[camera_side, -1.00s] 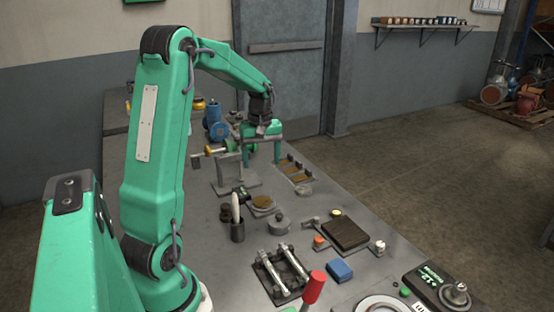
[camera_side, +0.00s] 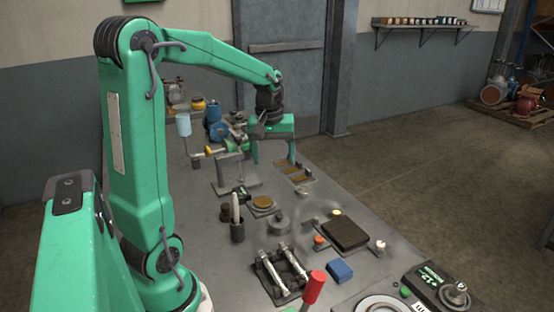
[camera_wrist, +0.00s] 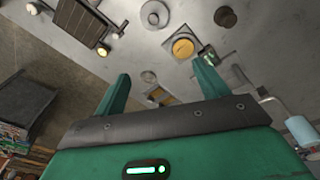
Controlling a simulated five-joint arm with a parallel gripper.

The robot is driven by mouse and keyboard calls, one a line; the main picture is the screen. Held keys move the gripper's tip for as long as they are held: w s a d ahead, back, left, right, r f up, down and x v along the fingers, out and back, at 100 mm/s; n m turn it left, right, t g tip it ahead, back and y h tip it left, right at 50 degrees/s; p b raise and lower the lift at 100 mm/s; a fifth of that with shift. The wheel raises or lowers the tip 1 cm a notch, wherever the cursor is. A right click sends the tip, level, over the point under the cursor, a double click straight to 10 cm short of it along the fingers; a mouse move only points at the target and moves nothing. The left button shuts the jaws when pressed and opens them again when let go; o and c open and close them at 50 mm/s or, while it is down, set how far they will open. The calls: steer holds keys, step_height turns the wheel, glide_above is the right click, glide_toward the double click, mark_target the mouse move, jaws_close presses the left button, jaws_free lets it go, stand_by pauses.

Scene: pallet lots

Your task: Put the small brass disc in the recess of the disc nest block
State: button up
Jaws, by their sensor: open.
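A brass-coloured round face (camera_side: 263,202) shows on a grey square block (camera_side: 274,210) in the middle of the bench. My gripper (camera_side: 273,161) is open and empty above the bench, beyond this block and towards the door. In the wrist view, its two fingers (camera_wrist: 161,72) stand wide apart with nothing held between them.
A slotted plate (camera_side: 297,173) lies just beyond the brass face. A dark pad (camera_side: 345,234), a blue block (camera_side: 339,270), a pen cup (camera_side: 237,231) and a rack with silver rods (camera_side: 278,273) stand nearer.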

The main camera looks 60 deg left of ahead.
steer(key=s+d+r+m+t, duration=0.2)
steer(key=s+d+m, duration=0.3)
steer(key=d, duration=0.4)
steer(key=s+d+r+m+t, duration=0.2)
steer(key=s+d+m, duration=0.4)
steer(key=d, duration=0.3)
steer(key=shift+s+d+m+h, duration=0.15)
steer(key=shift+d+m+h, duration=0.2)
steer(key=shift+m, duration=0.15)
